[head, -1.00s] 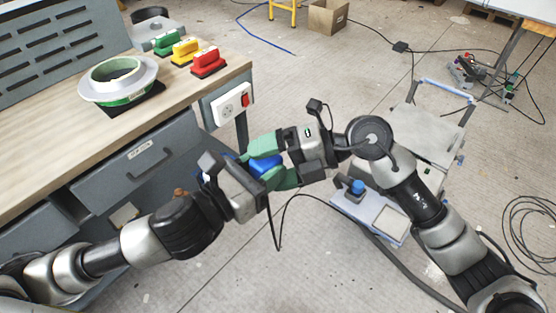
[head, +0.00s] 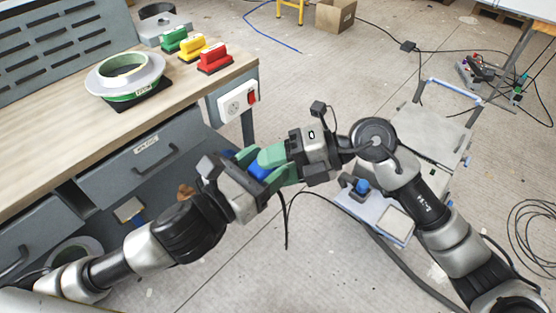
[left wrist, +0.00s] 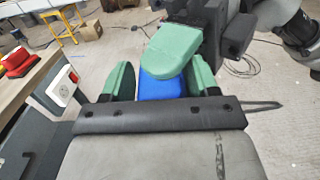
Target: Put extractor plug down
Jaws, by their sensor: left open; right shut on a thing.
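The extractor plug appears as a blue block (head: 259,173), held in the air in front of the bench between my two facing grippers. It also shows in the left wrist view (left wrist: 160,88), partly covered by a green finger of my right gripper (head: 274,167). My right gripper is shut on the blue block. My left gripper (head: 250,165) is open, its green fingers standing apart on either side of the block in the left wrist view (left wrist: 161,82). Much of the block is hidden by the fingers.
A wooden-topped bench (head: 60,155) with drawers stands at left. On it are a green-and-white ring (head: 125,72) and green (head: 173,40), yellow (head: 192,48) and red (head: 214,58) handled blocks. A socket box (head: 236,101) is on its end. Open floor lies beyond.

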